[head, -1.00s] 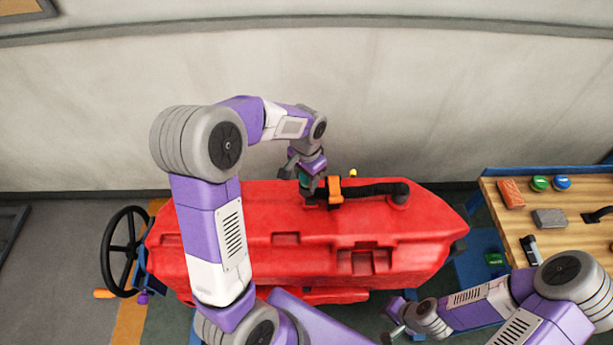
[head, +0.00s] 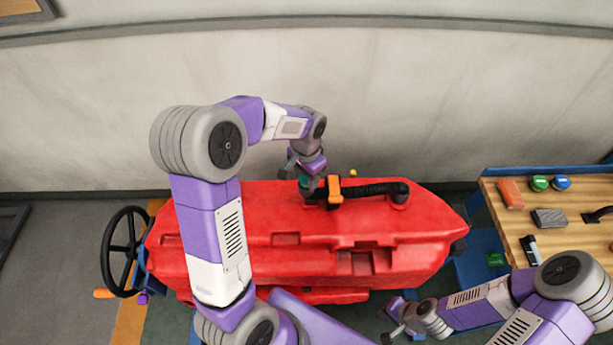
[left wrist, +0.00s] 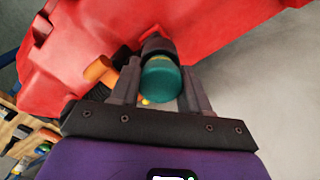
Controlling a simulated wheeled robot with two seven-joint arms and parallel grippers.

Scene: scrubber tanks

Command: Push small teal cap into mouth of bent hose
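The small teal cap (left wrist: 161,80) sits between the two fingers of my left gripper (left wrist: 160,88), which touch its sides in the left wrist view. The black mouth of the bent hose (left wrist: 157,46) is right at the cap's far end. I cannot tell how deep the cap sits in it. In the head view the black hose (head: 372,188) runs along the top of the red tank (head: 290,225), through an orange clamp (head: 335,190). My left gripper (head: 305,185) is at its left end. My right gripper (head: 391,333) is low in front of the tank, away from the hose; its opening is unclear.
A wooden table (head: 510,228) at the right holds an orange brick (head: 510,192), a grey block (head: 548,218), and green (head: 539,183) and blue (head: 562,183) round items. A black steering wheel (head: 124,250) is at the tank's left. A wall stands behind.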

